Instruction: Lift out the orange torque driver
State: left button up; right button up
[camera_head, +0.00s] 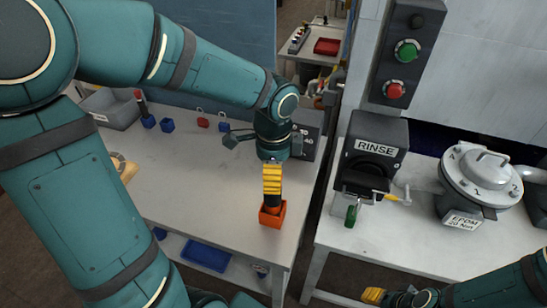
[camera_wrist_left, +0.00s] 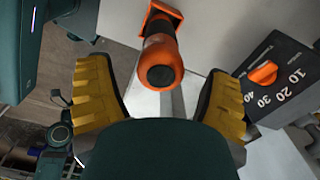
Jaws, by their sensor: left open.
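The orange torque driver (camera_wrist_left: 160,62) stands in an orange holder (camera_head: 272,215) near the front right corner of the workbench. The wrist view looks down on its orange handle with a black end cap. My left gripper (camera_head: 272,188) is above the holder, pointing down. In the left wrist view its yellow fingers are apart, one on each side of the driver, with visible gaps to the handle. In the head view the gripper hides most of the driver. My right gripper (camera_head: 385,297) is at the bottom edge, partly cut off, away from the holder.
A dark box with an orange dial (camera_wrist_left: 262,73) stands close behind the holder. Blue and red padlock-like items (camera_head: 203,121) and a grey bin (camera_head: 110,107) are at the back left. The RINSE unit (camera_head: 375,145) and a metal vessel (camera_head: 482,180) are on the right table, across a gap.

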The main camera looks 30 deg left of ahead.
aim_at(273, 198)
pick_arm(q)
notch_tip(273, 198, down, 3)
jog(key=shift+f+b, duration=0.2)
jog(key=shift+b, duration=0.15)
grip_shut()
dwell(0.4)
